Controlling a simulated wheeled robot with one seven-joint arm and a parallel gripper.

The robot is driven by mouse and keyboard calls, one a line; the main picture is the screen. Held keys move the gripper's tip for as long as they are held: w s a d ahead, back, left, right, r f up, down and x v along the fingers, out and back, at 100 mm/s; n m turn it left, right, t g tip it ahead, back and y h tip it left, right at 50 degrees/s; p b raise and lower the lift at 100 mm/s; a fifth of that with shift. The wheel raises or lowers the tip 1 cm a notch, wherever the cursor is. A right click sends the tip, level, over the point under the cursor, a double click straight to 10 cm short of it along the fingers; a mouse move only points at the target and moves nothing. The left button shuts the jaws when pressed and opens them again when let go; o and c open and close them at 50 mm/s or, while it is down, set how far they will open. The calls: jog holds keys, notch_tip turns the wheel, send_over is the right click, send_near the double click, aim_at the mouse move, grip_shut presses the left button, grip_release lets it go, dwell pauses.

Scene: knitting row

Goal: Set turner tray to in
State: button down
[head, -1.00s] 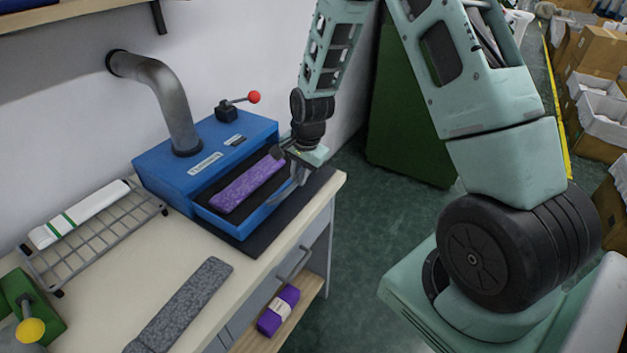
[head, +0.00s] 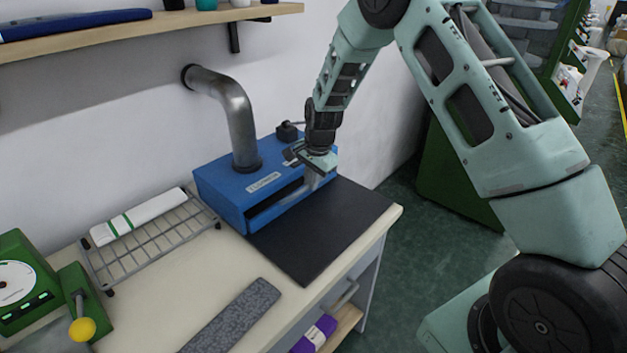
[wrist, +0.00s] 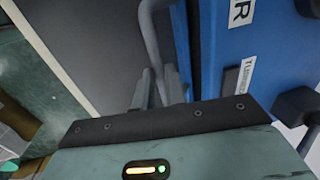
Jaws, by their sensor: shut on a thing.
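The blue turner box (head: 225,200) stands against the wall on a dark mat. Its tray front (head: 262,219) sits close against the box, with a dark slit above it. I cannot tell if it is fully flush. My gripper (head: 315,180) is at the right part of the tray front. In the wrist view my gripper (wrist: 157,88) is shut on the grey tray handle (wrist: 150,30), beside the blue box (wrist: 210,50).
A metal pipe (head: 240,120) rises from the box to the wall. The dark mat (head: 325,230) in front is clear. A wire rack (head: 160,243) with a white folded cloth, a grey strip (head: 235,315) and a green machine (head: 20,280) stand to the left. A shelf (head: 150,32) hangs above.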

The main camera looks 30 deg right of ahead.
jog(key=shift+w+a+r, duration=0.1)
jog(key=shift+w, duration=0.15)
jog(key=c, duration=1.5)
grip_release()
jog(key=shift+w, duration=0.1)
jog(key=shift+o, duration=0.2)
jog(key=s+d+r+b, duration=0.1)
jog(key=s+r+b, duration=0.2)
jog(key=r, duration=1.4)
jog(key=shift+s, duration=0.15)
